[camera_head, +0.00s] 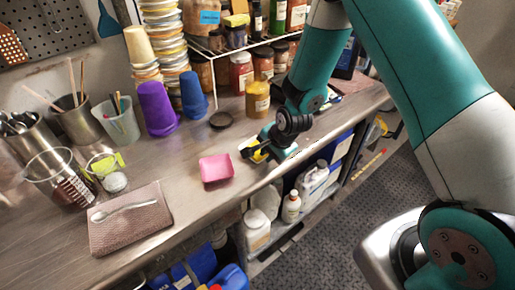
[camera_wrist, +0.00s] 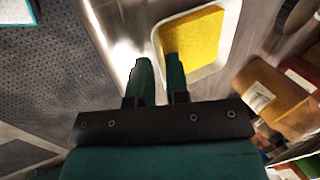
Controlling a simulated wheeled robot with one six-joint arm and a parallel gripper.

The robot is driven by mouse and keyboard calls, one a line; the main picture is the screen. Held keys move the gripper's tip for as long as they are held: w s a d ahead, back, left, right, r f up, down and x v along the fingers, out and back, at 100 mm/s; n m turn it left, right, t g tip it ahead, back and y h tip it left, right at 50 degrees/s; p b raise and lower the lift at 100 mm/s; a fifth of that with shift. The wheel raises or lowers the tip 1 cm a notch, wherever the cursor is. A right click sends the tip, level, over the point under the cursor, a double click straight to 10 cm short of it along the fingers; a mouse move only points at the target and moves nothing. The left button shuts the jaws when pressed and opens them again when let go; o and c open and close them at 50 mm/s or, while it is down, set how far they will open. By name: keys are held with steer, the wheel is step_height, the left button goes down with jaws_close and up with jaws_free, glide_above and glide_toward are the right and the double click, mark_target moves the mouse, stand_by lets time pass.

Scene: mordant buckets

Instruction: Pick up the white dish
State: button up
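The white dish (camera_wrist: 204,68) shows in the wrist view as a shallow rectangular tray with a yellow sponge (camera_wrist: 193,38) lying in it. My gripper (camera_wrist: 159,65) is open, with its fingers a little apart at the dish's near-left edge. The left finger is outside the rim, and the right finger overlaps the dish's inner side in the picture. I cannot tell whether either finger touches the wall. In the head view my gripper (camera_head: 262,152) is low over the counter's front edge and hides most of the dish; a bit of yellow sponge (camera_head: 257,156) shows.
A pink dish (camera_head: 216,169) sits to the left on the counter (camera_head: 180,205). A dark round lid (camera_head: 221,120) and a jar of yellow powder (camera_head: 257,98) stand behind. A spoon (camera_head: 125,211) lies on a folded cloth (camera_head: 130,232). Bottles stand on the shelf below.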

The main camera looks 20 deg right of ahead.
steer(key=shift+w+a+f, duration=0.15)
steer(key=shift+w+f, duration=0.1)
steer(key=shift+f, duration=0.4)
jaws_close()
